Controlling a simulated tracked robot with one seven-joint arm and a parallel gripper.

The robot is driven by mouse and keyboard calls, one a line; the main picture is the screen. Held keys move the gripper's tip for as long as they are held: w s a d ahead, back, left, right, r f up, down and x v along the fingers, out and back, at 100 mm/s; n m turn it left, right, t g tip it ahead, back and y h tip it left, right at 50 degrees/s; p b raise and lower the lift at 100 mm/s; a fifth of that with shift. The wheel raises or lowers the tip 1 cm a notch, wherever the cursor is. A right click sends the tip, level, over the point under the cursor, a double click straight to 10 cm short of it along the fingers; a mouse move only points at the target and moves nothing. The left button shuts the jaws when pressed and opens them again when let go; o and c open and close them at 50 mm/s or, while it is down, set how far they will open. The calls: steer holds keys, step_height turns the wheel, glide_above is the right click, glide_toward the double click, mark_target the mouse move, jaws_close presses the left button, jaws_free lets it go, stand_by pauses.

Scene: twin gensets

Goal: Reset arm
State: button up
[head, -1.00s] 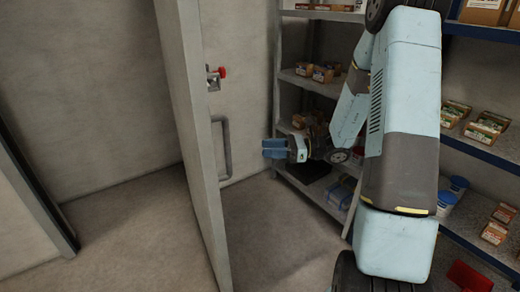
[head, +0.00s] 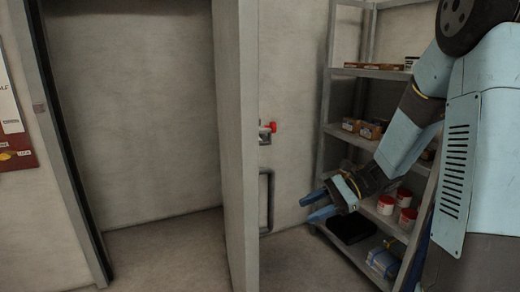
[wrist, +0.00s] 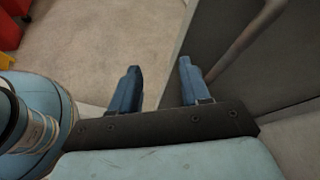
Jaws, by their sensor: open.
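My gripper (head: 316,205) is open and empty in the head view, its two blue fingers pointing left toward the open door. It is to the right of the door's dark pull handle (head: 266,202), apart from it as far as I can tell. My light-blue arm covers the right side of the head view.
The grey door (head: 238,150) stands open, with a red-knobbed latch (head: 270,128) above its handle. A metal shelf (head: 325,110) behind my arm holds boxes, red-and-white tubs (head: 386,204) and a black case (head: 352,226). The doorway at left is clear.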

steer(key=s+d+r+n+t+h, duration=0.3)
steer(key=s+r+n+h, duration=0.3)
steer(key=s, duration=0.2)
steer(key=s+d+r+n+t+h, duration=0.4)
steer(key=s+d+r+n+h, duration=0.2)
steer(key=s+r+h, duration=0.1)
steer(key=shift+s+n, duration=0.4)
steer(key=shift+s, duration=0.25)
steer(key=shift+s+r, duration=0.1)
